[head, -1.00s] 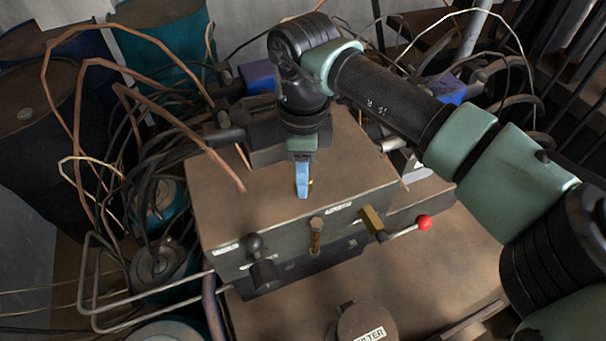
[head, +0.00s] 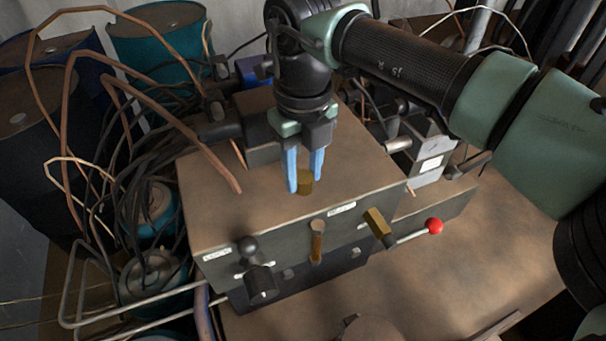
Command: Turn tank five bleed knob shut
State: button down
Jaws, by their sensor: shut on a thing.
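A small brass knob (head: 305,184) stands on the brown top of a dark box (head: 240,190), near its front edge. My gripper (head: 304,186) points straight down from above, with its two blue fingers on either side of the knob and shut on it. Part of the knob is hidden behind the fingers. I cannot read a tank number on it.
The box's front has a black knob (head: 249,247), a brass lever (head: 317,240) and a brass valve with a red-ended handle (head: 434,226). Copper pipes, dark hoses and drums (head: 165,40) crowd the left. The bench (head: 480,260) is mostly clear at front right.

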aim_at(303, 176)
jog(key=m+b, duration=0.1)
jog(key=m, duration=0.2)
jog(key=shift+m, duration=0.3)
jog(key=shift+m+b, duration=0.85)
jog(key=shift+m, duration=1.05)
jog(key=c, duration=0.5)
grip_release()
notch_tip(303, 176, up, 13)
jog(key=b, duration=0.1)
